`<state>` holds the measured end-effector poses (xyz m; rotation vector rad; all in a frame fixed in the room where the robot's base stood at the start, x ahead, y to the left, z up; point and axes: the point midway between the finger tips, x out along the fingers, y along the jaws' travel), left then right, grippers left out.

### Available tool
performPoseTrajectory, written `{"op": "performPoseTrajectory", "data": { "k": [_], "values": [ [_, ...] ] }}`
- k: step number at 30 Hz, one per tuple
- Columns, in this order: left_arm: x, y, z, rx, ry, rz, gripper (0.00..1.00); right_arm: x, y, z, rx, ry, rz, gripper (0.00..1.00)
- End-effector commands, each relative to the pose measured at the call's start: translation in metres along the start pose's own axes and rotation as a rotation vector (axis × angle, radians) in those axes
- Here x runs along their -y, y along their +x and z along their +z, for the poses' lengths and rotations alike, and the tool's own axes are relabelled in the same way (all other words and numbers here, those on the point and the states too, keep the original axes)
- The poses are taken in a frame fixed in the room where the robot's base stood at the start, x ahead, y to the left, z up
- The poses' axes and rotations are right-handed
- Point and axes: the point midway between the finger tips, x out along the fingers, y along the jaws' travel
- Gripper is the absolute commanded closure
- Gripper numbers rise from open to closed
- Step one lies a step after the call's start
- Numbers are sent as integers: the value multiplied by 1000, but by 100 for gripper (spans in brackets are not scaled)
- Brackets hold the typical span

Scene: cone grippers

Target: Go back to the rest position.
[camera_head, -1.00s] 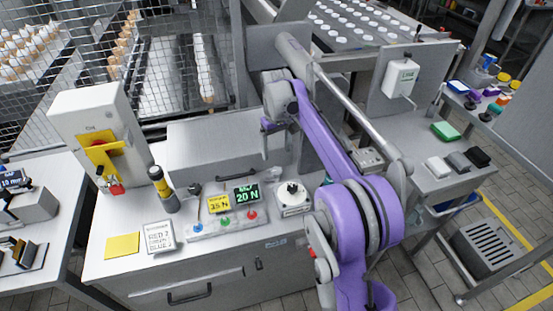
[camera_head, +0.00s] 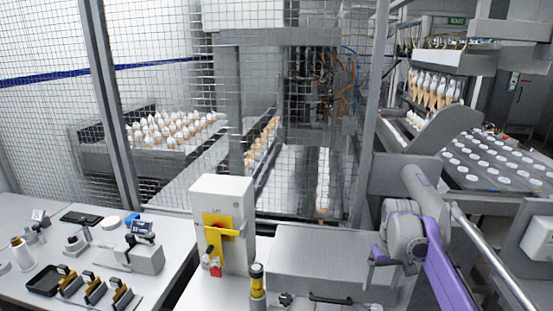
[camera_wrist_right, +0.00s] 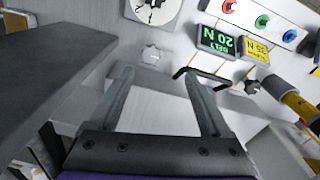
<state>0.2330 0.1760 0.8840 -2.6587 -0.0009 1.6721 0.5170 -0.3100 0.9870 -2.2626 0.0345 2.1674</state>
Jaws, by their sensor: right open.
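My right gripper (camera_wrist_right: 158,74) is open and empty in the right wrist view. Its two grey fingers stand apart over the light worktop, with nothing between them. In the head view the purple right arm comes in from the lower right, and the gripper (camera_head: 374,260) shows small at the grey wrist, above the low grey cabinet. Its fingers are hard to make out there. My left gripper is in neither view.
A grey box with a yellow-and-red switch (camera_head: 217,232) and a black-and-yellow post (camera_head: 257,281) stand left of the arm. Behind is a wire mesh fence (camera_head: 180,110). The wrist view shows a green display (camera_wrist_right: 217,42), coloured buttons and a round dial (camera_wrist_right: 152,8).

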Motion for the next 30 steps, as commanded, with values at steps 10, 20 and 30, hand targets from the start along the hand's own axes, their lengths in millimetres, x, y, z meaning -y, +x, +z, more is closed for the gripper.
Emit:
{"op": "performPoseTrajectory", "data": {
  "k": [10,20,30],
  "values": [
    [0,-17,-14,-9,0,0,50,74,-23,114,-186,-13,16,19],
    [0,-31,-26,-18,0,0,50,116,17,235,-359,-19,-1,19],
    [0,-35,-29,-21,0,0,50,127,47,278,-427,-18,-16,19]
  ]
}}
